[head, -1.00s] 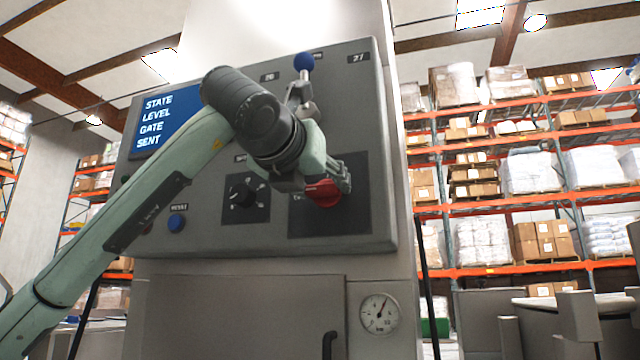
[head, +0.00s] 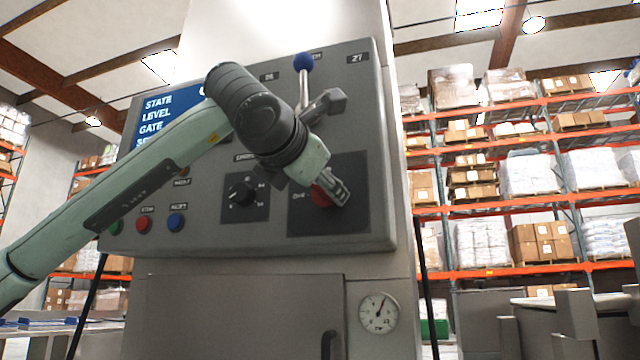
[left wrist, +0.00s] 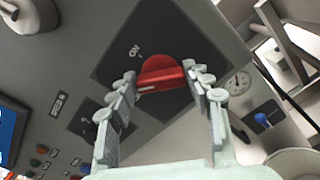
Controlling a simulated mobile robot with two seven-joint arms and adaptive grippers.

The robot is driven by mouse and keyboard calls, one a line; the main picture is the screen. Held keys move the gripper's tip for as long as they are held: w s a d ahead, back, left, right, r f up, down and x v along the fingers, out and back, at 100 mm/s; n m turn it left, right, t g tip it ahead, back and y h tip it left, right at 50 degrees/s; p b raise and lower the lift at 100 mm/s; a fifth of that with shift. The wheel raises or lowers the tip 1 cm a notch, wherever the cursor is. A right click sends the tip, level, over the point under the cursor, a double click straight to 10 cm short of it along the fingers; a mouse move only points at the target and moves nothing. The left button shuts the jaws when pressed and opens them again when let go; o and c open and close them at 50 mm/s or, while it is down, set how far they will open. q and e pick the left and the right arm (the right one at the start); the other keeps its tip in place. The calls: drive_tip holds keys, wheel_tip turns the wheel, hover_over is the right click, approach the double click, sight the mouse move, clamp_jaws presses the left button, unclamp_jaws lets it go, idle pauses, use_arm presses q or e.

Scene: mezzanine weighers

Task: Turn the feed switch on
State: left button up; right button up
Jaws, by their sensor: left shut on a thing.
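The feed switch appears to be the red rotary knob (head: 320,197) on a dark square plate at the lower right of the grey panel (head: 215,225). In the left wrist view the red knob (left wrist: 162,76) has its raised bar between my two fingers, with an "ON" mark on the plate beside it. My left gripper (head: 334,186) is at the knob and shut on it; its fingers (left wrist: 160,72) lie either side of the bar. In the head view the gripper hides part of the knob. My right gripper is not in view.
A lever with a blue ball (head: 303,62) stands just above my left gripper. A black dial (head: 243,192) and red (head: 143,223) and blue (head: 176,222) buttons lie to the left. A blue screen (head: 160,118) is partly behind my arm. A gauge (head: 378,312) sits below.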

use_arm(q)
drive_tip(key=shift+d+f+m+p, duration=0.1)
drive_tip(key=shift+m+p, duration=0.25)
drive_tip(key=shift+m, duration=4.85)
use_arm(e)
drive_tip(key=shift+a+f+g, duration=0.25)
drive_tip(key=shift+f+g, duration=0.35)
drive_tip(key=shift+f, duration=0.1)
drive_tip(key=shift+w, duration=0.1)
use_arm(q)
drive_tip(key=o, duration=1.2)
drive_tip(key=shift+c, duration=0.2)
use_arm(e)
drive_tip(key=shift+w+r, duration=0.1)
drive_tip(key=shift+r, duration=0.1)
